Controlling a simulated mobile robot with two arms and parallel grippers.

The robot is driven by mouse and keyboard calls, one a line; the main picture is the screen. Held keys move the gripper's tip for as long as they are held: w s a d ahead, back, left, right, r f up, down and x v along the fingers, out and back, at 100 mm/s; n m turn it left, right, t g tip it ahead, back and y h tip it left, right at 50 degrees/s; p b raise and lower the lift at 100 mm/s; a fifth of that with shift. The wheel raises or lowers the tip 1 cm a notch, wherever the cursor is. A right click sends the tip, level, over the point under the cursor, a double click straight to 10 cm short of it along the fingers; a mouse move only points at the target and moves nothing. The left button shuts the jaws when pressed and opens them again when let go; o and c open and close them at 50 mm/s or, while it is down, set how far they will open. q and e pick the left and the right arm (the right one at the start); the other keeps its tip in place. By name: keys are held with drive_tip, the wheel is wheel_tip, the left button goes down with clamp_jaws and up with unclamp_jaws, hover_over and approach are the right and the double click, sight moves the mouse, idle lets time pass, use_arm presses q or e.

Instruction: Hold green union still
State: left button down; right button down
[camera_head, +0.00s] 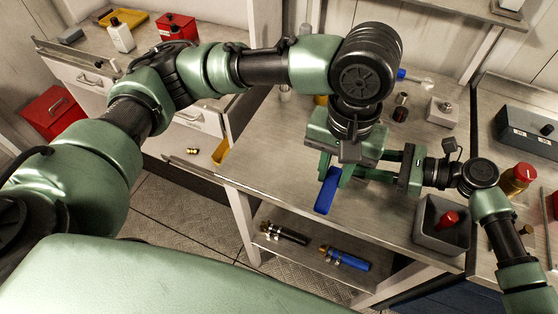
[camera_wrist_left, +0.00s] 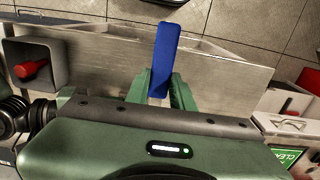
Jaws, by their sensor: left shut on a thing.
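My left gripper (camera_head: 333,168) is over the front part of the workbench, pointing down. It is shut on a long blue bar (camera_head: 327,190), which stands out toward the bench's front edge. In the left wrist view the blue bar (camera_wrist_left: 166,55) sits between the green fingers (camera_wrist_left: 160,88), with a pale piece below it. My right gripper (camera_head: 372,168) comes in from the right, its fingers reaching to the left gripper. Its tips are hidden, so I cannot tell what lies between them. I cannot make out a green union apart from the green grippers.
A grey bin (camera_head: 427,238) with a red-handled thing (camera_head: 448,218) stands at the bench's right front. The shelf below holds a black cylinder (camera_head: 284,234) and a blue one (camera_head: 345,258). Small items stand behind the grippers. The bench's left front is clear.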

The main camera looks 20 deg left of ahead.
use_arm(q)
drive_tip(key=s+d+r+n, duration=0.15)
drive_tip(key=d+n, duration=0.45)
drive_tip(key=d, duration=0.7)
drive_tip(key=shift+w+a+f, duration=0.4)
drive_tip(key=shift+w+f, duration=0.1)
drive_tip(key=shift+w, duration=0.15)
drive_tip(key=shift+w+a+f, duration=0.4)
drive_tip(key=shift+w+f, duration=0.1)
drive_tip(key=shift+w, duration=0.1)
drive_tip(key=shift+w+a, duration=0.45)
drive_tip(key=shift+w, duration=0.35)
drive_tip(key=shift+w+a, duration=0.45)
drive_tip(key=shift+w, duration=0.3)
